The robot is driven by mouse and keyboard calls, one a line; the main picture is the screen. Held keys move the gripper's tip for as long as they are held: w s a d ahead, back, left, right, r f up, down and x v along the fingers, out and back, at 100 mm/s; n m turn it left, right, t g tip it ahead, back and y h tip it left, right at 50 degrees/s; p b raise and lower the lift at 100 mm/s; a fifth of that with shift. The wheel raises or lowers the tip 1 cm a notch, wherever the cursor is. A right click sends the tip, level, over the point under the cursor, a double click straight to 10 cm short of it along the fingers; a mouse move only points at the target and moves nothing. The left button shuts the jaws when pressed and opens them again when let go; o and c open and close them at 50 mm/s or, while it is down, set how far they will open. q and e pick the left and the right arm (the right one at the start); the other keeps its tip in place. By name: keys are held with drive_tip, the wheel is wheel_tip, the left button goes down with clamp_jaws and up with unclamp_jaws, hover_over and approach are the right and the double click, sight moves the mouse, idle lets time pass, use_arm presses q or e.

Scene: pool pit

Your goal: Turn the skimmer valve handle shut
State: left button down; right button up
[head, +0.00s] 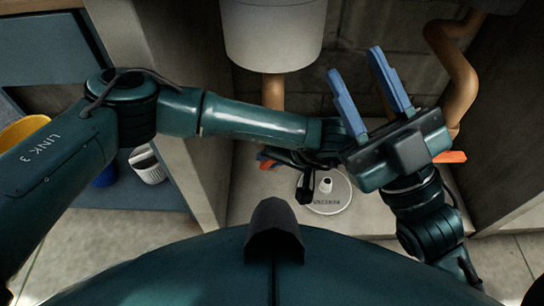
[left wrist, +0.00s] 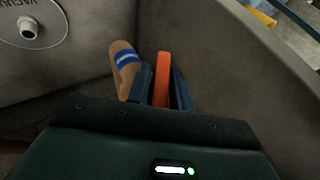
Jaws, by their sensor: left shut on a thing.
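An orange valve handle (left wrist: 162,78) stands between the two blue fingers of my left gripper (left wrist: 163,82) in the left wrist view, and the gripper is shut on it. In the head view, my left gripper (head: 270,160) is low in the pit, partly hidden by its own arm, with a bit of the orange handle (head: 264,156) showing. A tan pipe with a blue band (left wrist: 126,62) stands beside the handle; the band's lettering is too small to read. My right gripper (head: 354,62) is open and empty, its blue fingers pointing up.
A second orange handle (head: 450,157) shows behind my right gripper. A round plate marked VACUUM (head: 340,201) lies on the pit floor. A pale cylinder (head: 273,35) hangs at the top, and a tan pipe (head: 458,75) bends down at right. Walls close both sides.

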idle(0.4)
use_arm(q)
drive_tip(key=c, duration=1.3)
unclamp_jaws()
drive_tip(key=shift+c, duration=0.2)
